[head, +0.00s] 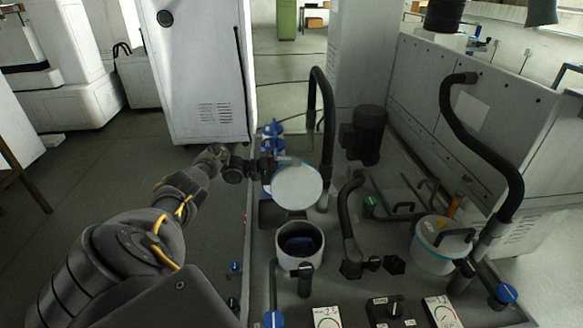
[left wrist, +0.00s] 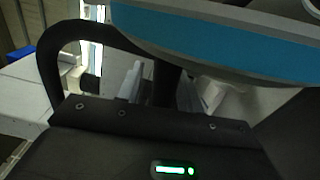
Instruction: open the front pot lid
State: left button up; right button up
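The front pot (head: 300,262) is a white round pot, standing open with a dark inside. Its lid (head: 298,188), a pale disc with a blue rim, is raised and tilted above and behind the pot's mouth, clear of it. My left gripper (head: 266,168) is at the lid's far left side and appears shut on its handle, which is mostly hidden behind the disc. In the left wrist view the lid's blue rim (left wrist: 225,45) fills the top, close to the fingers (left wrist: 160,88). My right gripper is not in view.
A second white pot (head: 437,258) at right has a blue-rimmed lid with a black handle. Black hoses (head: 480,145) arch over the bench, one (head: 328,130) just behind the raised lid. A dark motor (head: 369,135) stands behind. Gauges and blue knobs line the front. A white cabinet (head: 195,70) stands behind my left arm.

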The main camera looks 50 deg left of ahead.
pick_arm(q)
jog(key=shift+d+r, duration=0.1)
